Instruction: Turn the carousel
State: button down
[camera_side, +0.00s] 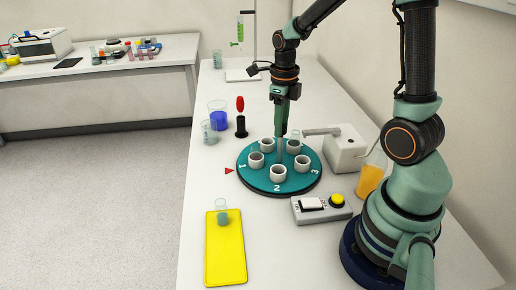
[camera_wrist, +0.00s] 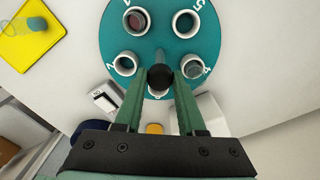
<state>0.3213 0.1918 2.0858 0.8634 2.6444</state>
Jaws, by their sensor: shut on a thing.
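The carousel (camera_side: 254,182) is a round teal disc with several white cups around it and numbers by its rim. The 1 is at the left near a red triangle marker (camera_side: 229,171), the 2 at the front, the 3 at the right. A grey post rises from its middle. My gripper (camera_side: 283,133) points down over the middle. In the wrist view, my gripper (camera_wrist: 160,88) is shut on a dark round knob (camera_wrist: 160,76) at the post's top. The carousel also shows there (camera_wrist: 160,35). One cup (camera_wrist: 137,20) has dark red contents. The knob partly hides another cup.
A white device (camera_side: 346,152) reaches its arm over the carousel's back right. A flask of orange liquid (camera_side: 371,178) and a box with a yellow button (camera_side: 321,209) stand right. Beakers (camera_side: 218,116) stand back left. A yellow mat (camera_side: 225,262) holds a small beaker in front.

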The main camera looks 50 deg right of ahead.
jog(key=shift+r+m, duration=0.1)
jog(key=shift+m, duration=1.4)
jog(key=c, duration=0.5)
grip_release()
notch_tip(320, 180, up, 12)
